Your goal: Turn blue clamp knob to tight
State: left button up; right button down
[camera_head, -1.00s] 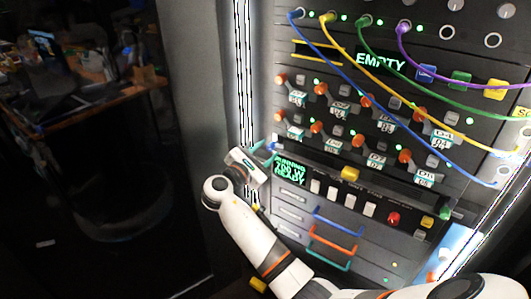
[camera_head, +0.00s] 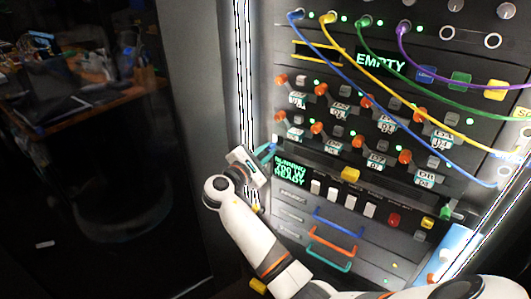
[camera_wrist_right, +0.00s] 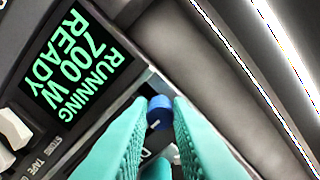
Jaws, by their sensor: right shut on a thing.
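The blue clamp knob (camera_wrist_right: 159,113) shows in the right wrist view as a small blue cylinder with a pale mark on its lower edge. It sits between the tips of the two teal fingers of my right gripper (camera_wrist_right: 157,118), which is shut on it. In the head view my right gripper (camera_head: 266,151) reaches the left edge of the panel, beside the green-text display (camera_head: 290,170). I cannot make out the knob clearly there. My left gripper is not in view.
The display reads RUNNING 700 W READY. White switches (camera_head: 333,193) and a yellow knob (camera_head: 350,174) lie to its right. A bright light strip (camera_head: 243,80) runs up the left side. Several coloured cables cross the upper panel. Dark space lies further left.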

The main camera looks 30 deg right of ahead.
jog(key=c, duration=1.3)
grip_release()
jog(key=shift+c, duration=0.2)
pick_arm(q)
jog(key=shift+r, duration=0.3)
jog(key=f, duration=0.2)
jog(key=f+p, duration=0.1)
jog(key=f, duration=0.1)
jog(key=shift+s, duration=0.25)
pick_arm(e)
jog(key=v, duration=1.2)
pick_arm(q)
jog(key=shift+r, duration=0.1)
